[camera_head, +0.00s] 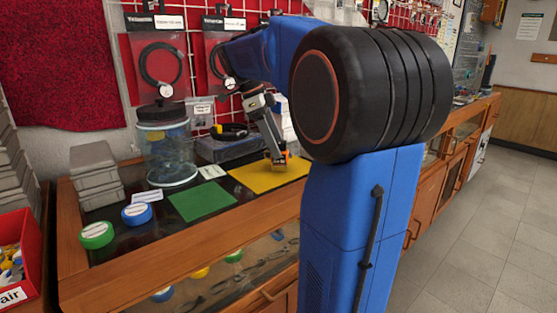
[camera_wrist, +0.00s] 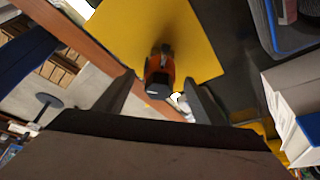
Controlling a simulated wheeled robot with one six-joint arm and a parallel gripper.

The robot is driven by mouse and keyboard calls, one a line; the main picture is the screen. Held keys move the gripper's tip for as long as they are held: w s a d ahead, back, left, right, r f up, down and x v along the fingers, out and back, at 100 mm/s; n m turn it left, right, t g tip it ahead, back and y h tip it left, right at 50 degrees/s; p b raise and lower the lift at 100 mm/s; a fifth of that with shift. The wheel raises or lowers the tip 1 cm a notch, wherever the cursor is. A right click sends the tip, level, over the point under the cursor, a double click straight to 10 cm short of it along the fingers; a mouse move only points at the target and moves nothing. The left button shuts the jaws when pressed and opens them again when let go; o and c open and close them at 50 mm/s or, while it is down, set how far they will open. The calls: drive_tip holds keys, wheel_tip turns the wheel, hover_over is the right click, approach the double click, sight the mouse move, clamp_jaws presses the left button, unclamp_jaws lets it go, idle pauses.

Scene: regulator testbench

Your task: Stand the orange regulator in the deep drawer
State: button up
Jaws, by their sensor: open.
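The orange regulator (camera_wrist: 160,68), orange with a dark end, is on or just above the yellow mat (camera_wrist: 108,35) in the wrist view. My gripper (camera_wrist: 160,82) is open, with one dark finger on each side of the regulator; I cannot tell whether they touch it. In the head view my gripper (camera_head: 276,150) points down at the yellow mat (camera_head: 252,177), and a small orange part shows at its tip. The deep drawer cannot be identified; wooden drawer fronts with handles show in the counter, partly hidden by my arm.
Grey boxes (camera_head: 97,180) stand at the back left and a red bin (camera_head: 22,262) at the left edge. Floor is clear at right.

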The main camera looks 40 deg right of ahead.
drive_tip(key=shift+x, duration=1.5)
drive_tip(key=shift+w, duration=0.1)
clamp_jaws()
drive_tip(key=shift+r, duration=0.1)
